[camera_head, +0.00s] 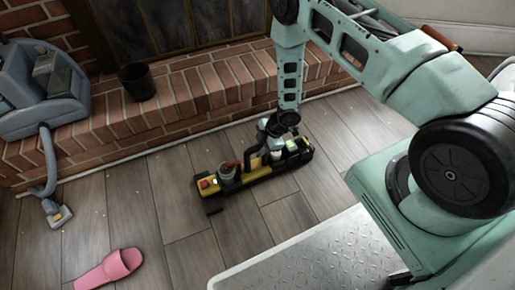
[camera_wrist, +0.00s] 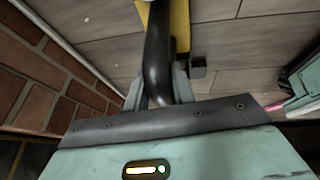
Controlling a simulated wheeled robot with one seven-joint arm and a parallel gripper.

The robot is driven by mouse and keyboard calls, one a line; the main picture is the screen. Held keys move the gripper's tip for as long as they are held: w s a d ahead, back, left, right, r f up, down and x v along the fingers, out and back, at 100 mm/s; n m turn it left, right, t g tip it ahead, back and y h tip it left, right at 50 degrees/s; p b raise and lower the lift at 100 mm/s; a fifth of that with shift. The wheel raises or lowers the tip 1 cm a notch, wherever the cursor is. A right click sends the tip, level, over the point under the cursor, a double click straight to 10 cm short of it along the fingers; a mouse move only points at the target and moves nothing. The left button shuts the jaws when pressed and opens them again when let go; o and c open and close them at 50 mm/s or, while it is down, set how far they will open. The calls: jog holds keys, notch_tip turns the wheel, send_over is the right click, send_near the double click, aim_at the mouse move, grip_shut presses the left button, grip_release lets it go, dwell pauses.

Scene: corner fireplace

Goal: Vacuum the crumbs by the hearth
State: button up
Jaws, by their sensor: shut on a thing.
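A long yellow and black appliance (camera_head: 262,172) with a red button lies on the plank floor in front of the brick hearth. It looks like a floor cleaner. My gripper (camera_head: 277,128) is at its top, partly hidden by the arm. In the wrist view my gripper (camera_wrist: 158,92) is shut on a curved black handle (camera_wrist: 157,50), with the yellow body (camera_wrist: 180,22) beyond it. Small pale specks, perhaps crumbs (camera_head: 103,212), are scattered on the floor left of the appliance. A blue-grey machine (camera_head: 45,85) with a hose and floor nozzle (camera_head: 60,216) stands at the far left.
The raised brick hearth (camera_head: 190,105) runs along the back, with a dark bucket (camera_head: 137,82) on it. A pink slipper (camera_head: 112,268) lies on the floor at the lower left.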

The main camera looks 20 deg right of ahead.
jog(key=shift+w+d+r, duration=0.1)
jog(key=shift+d, duration=0.25)
jog(key=shift+r+p, duration=2.75)
jog(key=shift+r, duration=0.3)
jog(key=shift+r+p, duration=0.3)
